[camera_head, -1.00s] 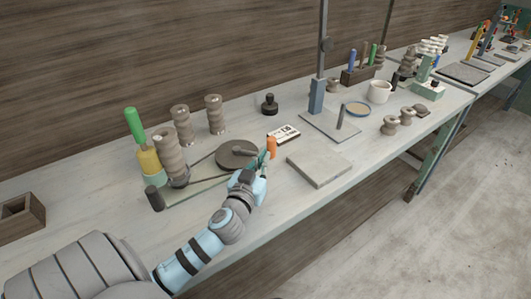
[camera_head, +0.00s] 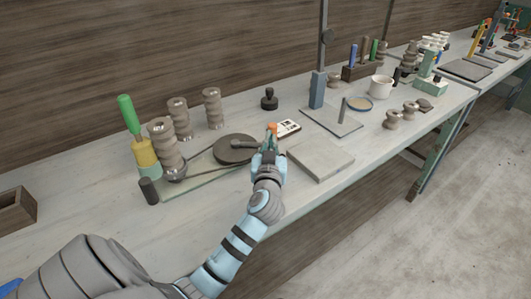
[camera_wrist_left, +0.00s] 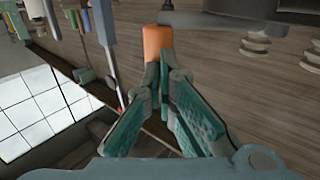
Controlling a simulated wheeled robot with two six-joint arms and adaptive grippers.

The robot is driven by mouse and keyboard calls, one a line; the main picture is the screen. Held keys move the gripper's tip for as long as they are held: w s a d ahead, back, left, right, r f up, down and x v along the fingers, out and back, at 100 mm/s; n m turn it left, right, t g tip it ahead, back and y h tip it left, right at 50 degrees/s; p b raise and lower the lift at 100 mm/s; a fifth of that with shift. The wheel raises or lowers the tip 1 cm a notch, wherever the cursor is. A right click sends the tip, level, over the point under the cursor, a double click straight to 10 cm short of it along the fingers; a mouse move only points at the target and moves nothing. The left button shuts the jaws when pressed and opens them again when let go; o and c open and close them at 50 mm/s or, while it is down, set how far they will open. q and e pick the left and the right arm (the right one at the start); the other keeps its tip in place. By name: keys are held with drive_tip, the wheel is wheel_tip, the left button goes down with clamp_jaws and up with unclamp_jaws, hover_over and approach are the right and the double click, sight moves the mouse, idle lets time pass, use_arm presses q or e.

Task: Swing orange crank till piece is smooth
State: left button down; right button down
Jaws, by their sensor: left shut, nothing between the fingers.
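The orange crank handle (camera_head: 273,128) stands by the right edge of the dark round wheel (camera_head: 230,150) in the head view. A belt runs from this wheel left to the ridged grey clay piece (camera_head: 164,147), which stands upright on a thin base. My left gripper (camera_head: 269,147) is at the crank and partly hides its lower part. In the left wrist view the orange handle (camera_wrist_left: 157,42) is just beyond the fingertips (camera_wrist_left: 164,75), which are close together with nothing between them. Whether they touch the handle I cannot tell. My right gripper is not in view.
A green-handled yellow tool (camera_head: 136,135) and more ridged pieces (camera_head: 212,108) stand behind and left. A grey slab (camera_head: 320,161) lies right of the gripper. The bench front on the left is clear.

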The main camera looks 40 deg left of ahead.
use_arm(q)
drive_tip(key=shift+s+a+r, duration=0.1)
drive_tip(key=shift+s+r, duration=0.05)
drive_tip(key=shift+s, duration=0.05)
drive_tip(key=v, duration=0.7)
drive_tip(key=shift+s, duration=0.25)
drive_tip(key=shift+w, duration=0.1)
